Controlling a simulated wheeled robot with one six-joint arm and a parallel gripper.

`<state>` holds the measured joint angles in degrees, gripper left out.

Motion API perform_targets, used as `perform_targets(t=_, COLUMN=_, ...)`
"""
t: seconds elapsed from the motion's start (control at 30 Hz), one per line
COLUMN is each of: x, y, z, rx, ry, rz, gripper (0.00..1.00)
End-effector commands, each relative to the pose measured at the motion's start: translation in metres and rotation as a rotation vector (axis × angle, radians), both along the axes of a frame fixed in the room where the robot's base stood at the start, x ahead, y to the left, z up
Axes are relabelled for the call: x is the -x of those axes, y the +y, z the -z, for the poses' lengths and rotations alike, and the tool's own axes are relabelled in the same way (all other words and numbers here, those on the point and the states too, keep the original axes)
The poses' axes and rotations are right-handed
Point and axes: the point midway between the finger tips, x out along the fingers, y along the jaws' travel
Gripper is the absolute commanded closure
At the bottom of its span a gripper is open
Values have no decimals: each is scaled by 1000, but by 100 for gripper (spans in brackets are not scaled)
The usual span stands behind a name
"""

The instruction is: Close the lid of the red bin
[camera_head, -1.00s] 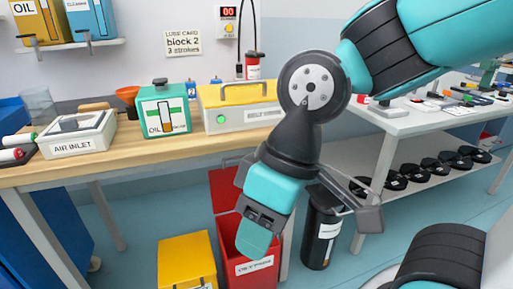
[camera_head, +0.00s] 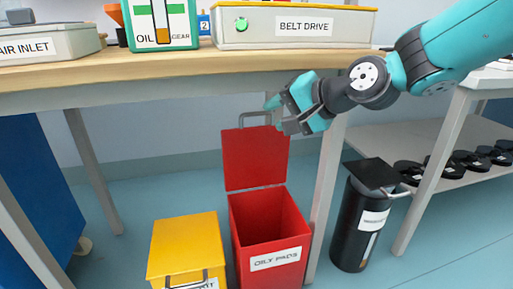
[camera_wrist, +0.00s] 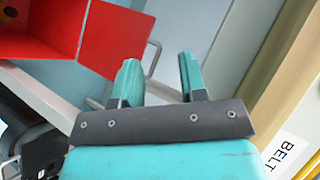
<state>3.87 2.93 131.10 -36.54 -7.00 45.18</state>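The red bin (camera_head: 262,236), labelled OILY PADS, stands on the floor under the bench. Its red lid (camera_head: 254,158) is open and stands up behind the bin's mouth. A grey loop handle (camera_head: 254,116) sits on the lid's upper edge. My gripper (camera_head: 279,112) is at the right end of this handle, close to the lid's top right corner. In the wrist view the lid (camera_wrist: 117,38) is at the upper left, with its handle (camera_wrist: 155,50) beside the left finger.
A yellow bin (camera_head: 186,246) stands left of the red bin, and a black bin (camera_head: 357,225) stands to the right beyond a bench leg (camera_head: 326,190). The bench top (camera_head: 200,61) runs above and behind the lid.

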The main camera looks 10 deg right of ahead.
Motion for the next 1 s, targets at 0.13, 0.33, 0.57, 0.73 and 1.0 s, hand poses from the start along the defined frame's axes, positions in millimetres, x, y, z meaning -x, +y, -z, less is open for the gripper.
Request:
perform_targets(t=0.13, x=-47, y=-37, z=53, rx=-222, ry=-49, rz=202, gripper=61)
perform_targets(t=0.33, x=-77, y=-70, z=69, rx=-417, ry=-100, rz=345, gripper=61)
perform_targets(t=0.57, x=-95, y=-74, z=71, rx=-470, ry=-115, rz=374, gripper=61)
perform_targets(t=0.73, x=-124, y=-60, z=77, rx=-467, ry=-115, rz=370, gripper=61)
perform_targets(t=1.0, x=-181, y=-36, z=88, rx=-466, ry=-115, rz=371, gripper=61)
